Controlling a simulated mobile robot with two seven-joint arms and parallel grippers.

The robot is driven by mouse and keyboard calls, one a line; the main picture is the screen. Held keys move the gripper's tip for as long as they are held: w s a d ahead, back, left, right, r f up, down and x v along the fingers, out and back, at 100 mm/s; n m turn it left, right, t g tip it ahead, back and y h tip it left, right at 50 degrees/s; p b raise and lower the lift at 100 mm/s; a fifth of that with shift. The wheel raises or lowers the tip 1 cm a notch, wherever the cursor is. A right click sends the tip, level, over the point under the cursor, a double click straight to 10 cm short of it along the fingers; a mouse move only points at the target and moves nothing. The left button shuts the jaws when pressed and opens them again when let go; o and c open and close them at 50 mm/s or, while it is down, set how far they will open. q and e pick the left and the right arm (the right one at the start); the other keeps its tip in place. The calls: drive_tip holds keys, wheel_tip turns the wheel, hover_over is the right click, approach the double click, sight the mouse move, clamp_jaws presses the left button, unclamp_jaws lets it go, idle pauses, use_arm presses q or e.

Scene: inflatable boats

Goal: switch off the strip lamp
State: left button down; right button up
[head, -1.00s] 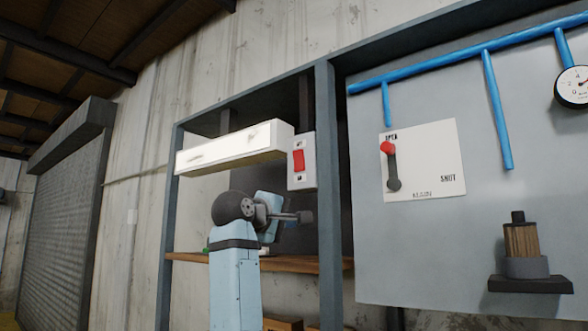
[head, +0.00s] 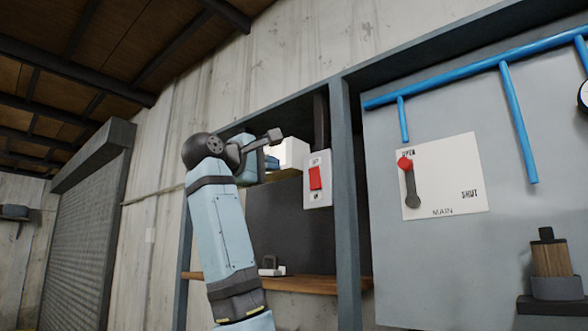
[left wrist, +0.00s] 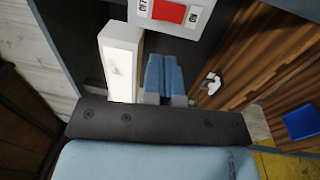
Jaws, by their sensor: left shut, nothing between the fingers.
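The strip lamp (head: 294,153) is mostly hidden behind my left arm in the head view. In the left wrist view its long face (left wrist: 120,62) is bright and looks lit. The red rocker switch (head: 315,177) sits on a white plate right of the lamp. It also shows at the top edge of the left wrist view (left wrist: 169,11), partly cut off, between OFF and ON labels. My left gripper (head: 272,162) is raised in front of the lamp, left of the switch and apart from it. Its blue fingers (left wrist: 164,72) are shut and empty. My right gripper is not in view.
A grey post (head: 346,200) stands just right of the switch. Beyond it is a panel with a red-knobbed MAIN lever (head: 407,180) and blue pipes (head: 517,120). A wooden shelf (head: 310,284) lies below, with a small pale object (head: 270,268) on it.

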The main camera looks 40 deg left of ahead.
sight(315, 172)
use_arm(q)
drive_tip(key=w+p, duration=0.1)
drive_tip(key=w, duration=0.3)
drive_tip(key=w+r+p, duration=0.1)
drive_tip(key=w+p, duration=0.1)
drive_tip(key=w, duration=0.2)
drive_tip(key=w+d+p, duration=0.1)
drive_tip(key=w+p, duration=0.1)
drive_tip(key=w, duration=0.2)
drive_tip(key=shift+w+r, duration=0.1)
drive_tip(key=shift+r, duration=0.25)
drive_tip(key=shift+w+p, duration=0.4)
drive_tip(key=shift+w, duration=0.15)
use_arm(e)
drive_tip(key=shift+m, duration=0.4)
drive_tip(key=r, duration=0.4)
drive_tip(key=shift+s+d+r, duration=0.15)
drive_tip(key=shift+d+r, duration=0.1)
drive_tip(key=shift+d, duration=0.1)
use_arm(q)
drive_tip(key=shift+s, duration=0.1)
